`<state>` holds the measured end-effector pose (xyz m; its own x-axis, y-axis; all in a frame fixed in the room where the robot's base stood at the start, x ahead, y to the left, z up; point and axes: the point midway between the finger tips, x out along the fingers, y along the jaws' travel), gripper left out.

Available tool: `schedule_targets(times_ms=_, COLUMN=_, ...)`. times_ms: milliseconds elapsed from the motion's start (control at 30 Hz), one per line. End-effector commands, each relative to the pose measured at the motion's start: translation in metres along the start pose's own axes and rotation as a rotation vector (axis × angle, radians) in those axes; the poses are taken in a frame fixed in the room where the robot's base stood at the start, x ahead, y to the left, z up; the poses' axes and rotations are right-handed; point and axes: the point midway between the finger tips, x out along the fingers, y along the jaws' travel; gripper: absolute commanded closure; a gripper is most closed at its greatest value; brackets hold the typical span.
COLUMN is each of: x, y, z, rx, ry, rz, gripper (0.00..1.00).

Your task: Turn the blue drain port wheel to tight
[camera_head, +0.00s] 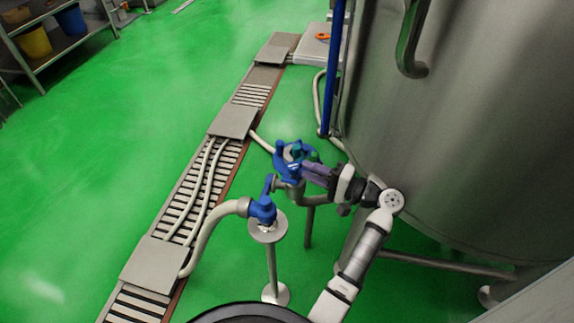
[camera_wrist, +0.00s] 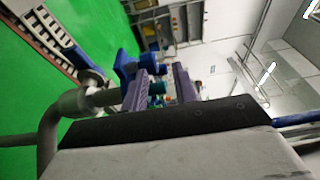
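The blue drain port wheel (camera_head: 281,160) sits on a grey pipe fitting beside the big tank in the head view. It has thick lobes round its rim. My gripper (camera_head: 313,169) reaches it from the right, its purple fingers at the wheel's right side. In the wrist view, the two fingers of my gripper (camera_wrist: 160,88) stand apart with a gap between them. The blue wheel (camera_wrist: 125,66) shows just beyond the left finger, partly hidden by it. Small teal and blue parts show in the gap. I cannot tell whether a finger touches the wheel.
A second blue valve handle (camera_head: 263,209) stands in front on a pedestal (camera_head: 268,232). The steel tank (camera_head: 470,130) fills the right. A floor drain channel (camera_head: 216,170) with plates and hoses runs at left.

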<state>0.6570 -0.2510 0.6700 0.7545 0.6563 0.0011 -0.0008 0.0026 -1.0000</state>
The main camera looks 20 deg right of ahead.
Motion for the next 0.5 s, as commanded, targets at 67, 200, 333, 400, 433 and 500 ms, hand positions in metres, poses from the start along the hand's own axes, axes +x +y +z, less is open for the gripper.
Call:
schedule_targets(times_ms=67, x=-0.001, y=0.019, z=0.0, rx=0.003, ry=0.002, rz=0.0, gripper=0.72)
schedule_targets(times_ms=200, x=0.032, y=0.015, z=0.001, rx=-0.002, ry=-0.003, rz=0.002, gripper=0.72)
schedule_targets(times_ms=333, x=0.053, y=0.015, z=0.0, rx=-0.002, ry=-0.001, rz=0.001, gripper=0.72)
schedule_targets(times_ms=400, x=0.062, y=0.015, z=0.0, rx=-0.002, ry=-0.001, rz=0.001, gripper=0.72)
schedule_targets(times_ms=433, x=0.065, y=0.015, z=0.0, rx=-0.002, ry=-0.001, rz=0.001, gripper=0.72)
schedule_targets(times_ms=500, x=0.07, y=0.015, z=0.0, rx=-0.002, ry=-0.001, rz=0.001, gripper=0.72)
